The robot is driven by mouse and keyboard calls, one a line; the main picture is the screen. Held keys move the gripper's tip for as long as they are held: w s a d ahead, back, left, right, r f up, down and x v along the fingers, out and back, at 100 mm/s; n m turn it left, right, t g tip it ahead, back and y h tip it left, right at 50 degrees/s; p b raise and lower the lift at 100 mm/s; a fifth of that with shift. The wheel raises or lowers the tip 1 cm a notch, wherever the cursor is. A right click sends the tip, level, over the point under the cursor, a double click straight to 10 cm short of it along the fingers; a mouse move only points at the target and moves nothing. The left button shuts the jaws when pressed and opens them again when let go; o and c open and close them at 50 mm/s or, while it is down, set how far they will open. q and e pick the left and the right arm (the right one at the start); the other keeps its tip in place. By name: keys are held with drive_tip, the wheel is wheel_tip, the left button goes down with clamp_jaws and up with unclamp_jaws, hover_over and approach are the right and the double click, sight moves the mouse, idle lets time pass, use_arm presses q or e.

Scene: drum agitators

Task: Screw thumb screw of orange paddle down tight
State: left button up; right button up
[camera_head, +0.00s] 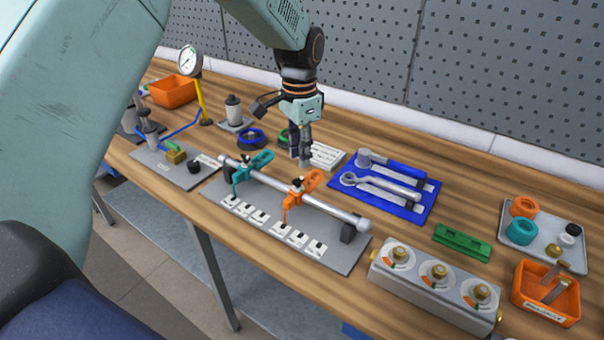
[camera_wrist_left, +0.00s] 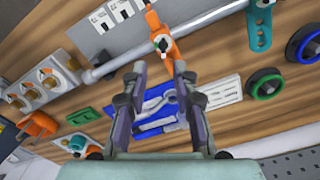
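The orange paddle (camera_head: 312,180) sits on a horizontal grey shaft (camera_head: 335,208) held over a grey plate, its arm hanging over white marked labels. A teal paddle (camera_head: 257,161) is on the same shaft to the left. My left gripper (camera_head: 303,160) points down, just behind and above the orange paddle. In the left wrist view the left gripper (camera_wrist_left: 159,68) has its fingers apart, with nothing between them. My right gripper is not seen.
A blue mat (camera_head: 420,210) with wrenches lies right of the shaft. A gauge block with brass knobs (camera_head: 437,272) stands at the front right. A green block (camera_head: 462,242), orange bin (camera_head: 530,290) and tray (camera_head: 545,245) are further right. A grey perforated panel (camera_head: 500,80) closes the back.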

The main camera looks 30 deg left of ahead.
sight(299, 178)
use_arm(q)
drive_tip(key=f, duration=0.3)
drive_tip(key=a+f, duration=0.1)
drive_tip(key=f, duration=0.1)
drive_tip(key=shift+f, duration=0.3)
drive_tip(key=shift+d+f, duration=0.3)
drive_tip(key=shift+f, duration=0.15)
drive_tip(key=shift+a, duration=0.15)
drive_tip(key=shift+a, duration=0.1)
drive_tip(key=shift+c, duration=0.6)
drive_tip(key=shift+d, duration=0.25)
clamp_jaws()
